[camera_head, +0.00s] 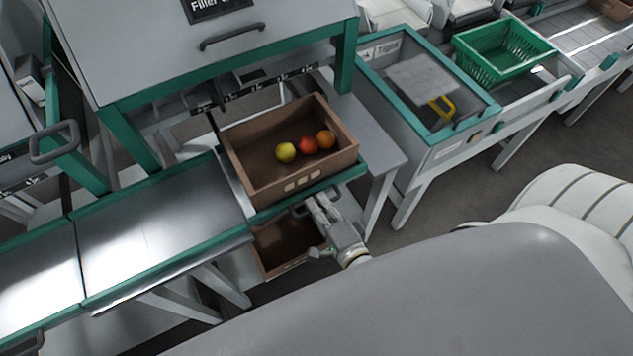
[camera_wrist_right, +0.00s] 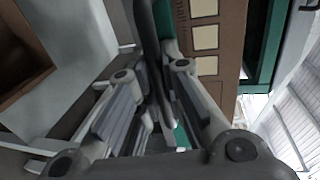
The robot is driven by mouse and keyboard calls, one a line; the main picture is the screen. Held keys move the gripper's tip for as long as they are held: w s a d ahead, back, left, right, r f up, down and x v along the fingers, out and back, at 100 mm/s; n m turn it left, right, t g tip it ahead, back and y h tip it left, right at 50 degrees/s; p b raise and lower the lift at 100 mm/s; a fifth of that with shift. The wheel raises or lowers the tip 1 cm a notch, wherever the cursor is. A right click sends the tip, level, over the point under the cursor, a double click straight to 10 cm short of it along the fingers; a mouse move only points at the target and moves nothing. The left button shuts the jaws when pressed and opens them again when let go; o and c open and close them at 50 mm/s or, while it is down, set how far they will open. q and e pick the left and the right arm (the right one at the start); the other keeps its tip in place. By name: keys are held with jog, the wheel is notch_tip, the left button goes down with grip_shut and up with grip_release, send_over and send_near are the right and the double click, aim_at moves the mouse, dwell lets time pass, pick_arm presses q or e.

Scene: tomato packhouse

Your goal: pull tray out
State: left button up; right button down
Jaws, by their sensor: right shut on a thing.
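A tray with a green front edge (camera_head: 345,178) sticks out from under the filler machine and carries a brown crate (camera_head: 252,186). The crate holds a yellow, a red and an orange tomato. My right gripper (camera_head: 316,206) is at the tray's front, shut on its dark handle. In the right wrist view the handle (camera_wrist_right: 148,40) runs down between the fingers (camera_wrist_right: 155,112), with the brown crate's front (camera_wrist_right: 206,62) beside it. How far the tray reaches back under the machine is hidden. My left gripper is out of view.
A second brown crate (camera_head: 274,262) sits lower, below the tray. A metal conveyor (camera_head: 160,215) adjoins on the left. A grey side table (camera_head: 372,135) and a teal-rimmed bin (camera_head: 478,114) stand to the right. A green basket (camera_head: 490,62) is farther back. The floor at right is clear.

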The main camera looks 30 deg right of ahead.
jog(key=c, duration=1.5)
grip_release()
jog(key=shift+c, duration=0.2)
jog(key=shift+s, duration=0.1)
jog(key=s+r, duration=0.2)
jog(key=s, duration=0.9)
jog(key=shift+s+d+r, duration=0.15)
jog(key=shift+s+d, duration=0.05)
jog(key=shift+s, duration=0.1)
